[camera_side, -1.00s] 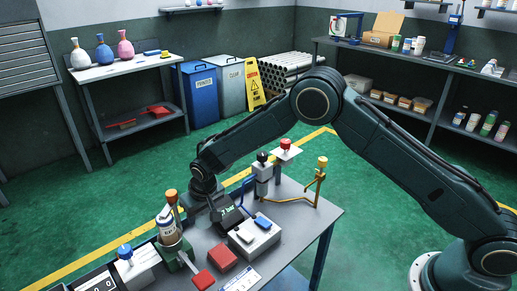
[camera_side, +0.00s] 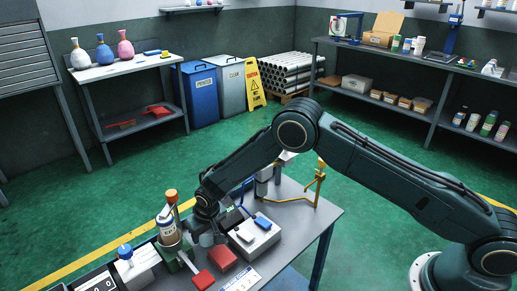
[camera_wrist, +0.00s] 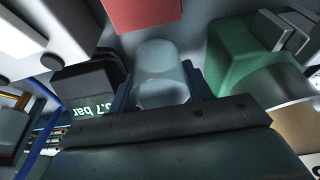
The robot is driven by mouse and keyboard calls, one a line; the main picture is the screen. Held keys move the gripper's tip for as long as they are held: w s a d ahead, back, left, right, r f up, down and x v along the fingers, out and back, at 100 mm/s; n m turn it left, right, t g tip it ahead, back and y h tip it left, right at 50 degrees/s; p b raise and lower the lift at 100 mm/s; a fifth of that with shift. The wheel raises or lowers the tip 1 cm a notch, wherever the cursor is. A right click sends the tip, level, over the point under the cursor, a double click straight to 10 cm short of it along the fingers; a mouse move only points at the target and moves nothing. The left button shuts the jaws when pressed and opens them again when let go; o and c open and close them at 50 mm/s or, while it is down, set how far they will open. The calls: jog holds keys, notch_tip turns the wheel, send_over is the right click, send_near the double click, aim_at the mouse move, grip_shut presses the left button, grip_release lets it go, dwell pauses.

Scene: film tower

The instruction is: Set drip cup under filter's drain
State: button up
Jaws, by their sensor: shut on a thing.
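A translucent, whitish drip cup (camera_wrist: 160,68) sits between the dark fingers of my gripper (camera_wrist: 160,92) in the wrist view. My gripper is shut on it. In the side view my gripper (camera_side: 207,236) is low over the bench, right of a labelled vessel with an orange top (camera_side: 169,230) in a green holder. The cup is pale and small there. A green block (camera_wrist: 240,58) with a rounded, clear-looking part shows right of the cup in the wrist view. I cannot tell for certain which part is the filter or its drain, nor whether the cup touches the bench.
A black box with a "bar" readout (camera_wrist: 92,88) is left of the cup.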

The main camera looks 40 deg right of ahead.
jog(key=shift+f, duration=0.2)
jog(key=o, duration=0.7)
jog(key=shift+c, duration=0.2)
jog(key=shift+r, duration=0.1)
jog(key=v, duration=1.2)
jog(key=shift+r, duration=0.1)
